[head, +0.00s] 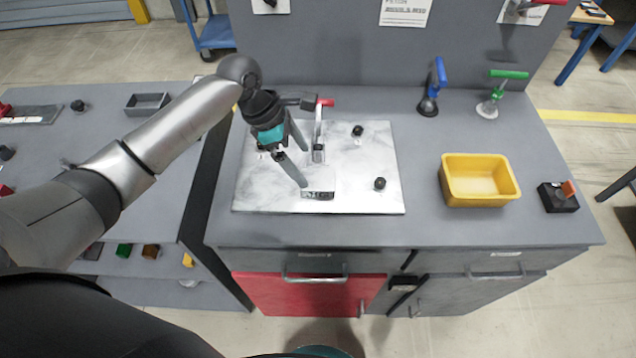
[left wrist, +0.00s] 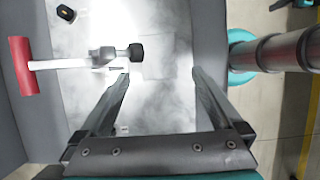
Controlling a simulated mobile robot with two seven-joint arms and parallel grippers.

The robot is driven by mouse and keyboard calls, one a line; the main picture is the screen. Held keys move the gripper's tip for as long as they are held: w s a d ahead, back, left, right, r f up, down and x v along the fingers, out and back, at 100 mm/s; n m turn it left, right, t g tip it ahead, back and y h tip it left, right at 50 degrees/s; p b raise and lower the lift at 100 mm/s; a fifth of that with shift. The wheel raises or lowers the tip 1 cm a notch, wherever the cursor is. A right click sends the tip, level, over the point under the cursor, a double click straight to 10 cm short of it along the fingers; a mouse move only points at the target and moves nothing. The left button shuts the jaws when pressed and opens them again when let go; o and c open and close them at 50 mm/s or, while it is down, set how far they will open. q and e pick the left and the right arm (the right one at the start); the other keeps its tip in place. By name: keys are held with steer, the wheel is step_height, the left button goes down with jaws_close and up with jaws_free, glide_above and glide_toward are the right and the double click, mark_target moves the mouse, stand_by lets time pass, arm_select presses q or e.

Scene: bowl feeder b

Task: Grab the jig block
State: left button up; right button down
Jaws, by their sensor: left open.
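A pale block with a dark marked front face (head: 318,195), which looks like the jig block, sits near the front edge of a white marbled plate (head: 250,195) on the grey bench. Its pale top blends with the plate, and I cannot make out its outline surely in the left wrist view. My left gripper (head: 306,168) is open and empty, tilted down over the plate just behind and left of the block. In the left wrist view its two fingers (left wrist: 161,73) are spread wide with only the pale surface between them. My right gripper is not in view.
A red-handled toggle clamp (head: 318,130) stands on the plate close to my left fingers; it also shows in the left wrist view (left wrist: 70,63). Black knobs (head: 380,183) dot the plate. A yellow bin (head: 478,200) and a black switch box (head: 558,198) stand to the right.

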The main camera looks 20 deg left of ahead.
mark_target(317, 179)
arm_select(q)
steer(key=shift+b+x, duration=0.65)
steer(key=shift+x, duration=2.9)
steer(key=shift+w+d+r, duration=0.1)
steer(key=shift+w+d, duration=0.05)
steer(key=shift+w, duration=0.05)
steer(key=shift+c, duration=0.2)
jaws_close()
